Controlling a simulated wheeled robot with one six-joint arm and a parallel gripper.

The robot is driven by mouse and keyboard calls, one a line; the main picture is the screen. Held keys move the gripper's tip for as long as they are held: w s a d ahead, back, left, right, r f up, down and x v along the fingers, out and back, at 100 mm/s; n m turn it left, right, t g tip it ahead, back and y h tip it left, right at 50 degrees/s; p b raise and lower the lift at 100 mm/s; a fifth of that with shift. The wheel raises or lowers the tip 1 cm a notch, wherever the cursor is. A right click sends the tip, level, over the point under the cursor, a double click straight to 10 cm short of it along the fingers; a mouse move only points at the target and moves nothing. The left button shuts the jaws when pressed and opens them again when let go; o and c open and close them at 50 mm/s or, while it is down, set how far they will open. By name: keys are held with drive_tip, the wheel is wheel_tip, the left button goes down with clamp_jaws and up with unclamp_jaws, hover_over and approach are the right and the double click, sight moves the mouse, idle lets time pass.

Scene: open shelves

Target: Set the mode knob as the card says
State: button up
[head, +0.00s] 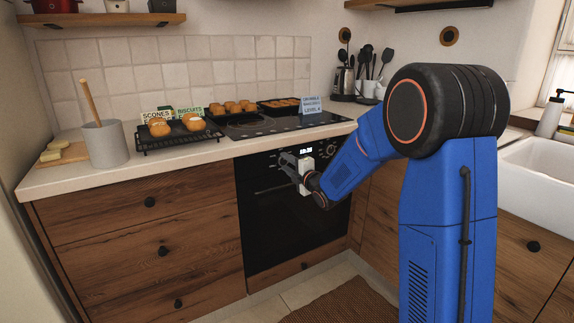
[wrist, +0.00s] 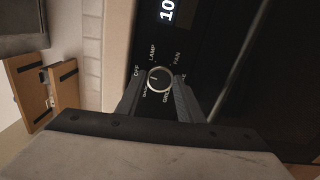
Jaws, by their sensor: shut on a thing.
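The mode knob (wrist: 160,79) is a round dark knob with a light rim on the black oven panel in the wrist view. Labels around it include OFF, LAMP and FAN; the lower ones are partly covered by my fingers. My gripper (wrist: 160,88) has a finger on each side of the knob and is shut on it. The exact direction of its pointer is too small to tell. In the head view my gripper (head: 285,162) is at the oven's control panel and hides the knob. A pale blue card (head: 311,105) stands on the right of the hob; its words seem to include CRUMBLE and LEVEL.
The oven (head: 290,228) has a lit display and a handle below the panel. Trays of baked goods and a SCONES card (head: 157,116) and BISCUITS card (head: 190,111) stand on the worktop. A grey crock (head: 105,145) is at left, a sink (head: 540,170) at right.

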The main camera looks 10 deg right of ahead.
drive_tip(key=m, duration=1.3)
drive_tip(key=shift+f, duration=0.1)
drive_tip(key=m, duration=0.4)
drive_tip(key=shift+m, duration=2.7)
drive_tip(key=shift+f, duration=0.1)
drive_tip(key=o, duration=1.1)
drive_tip(key=v, duration=1.7)
drive_tip(key=shift+s+d, duration=0.1)
drive_tip(key=shift+s, duration=0.15)
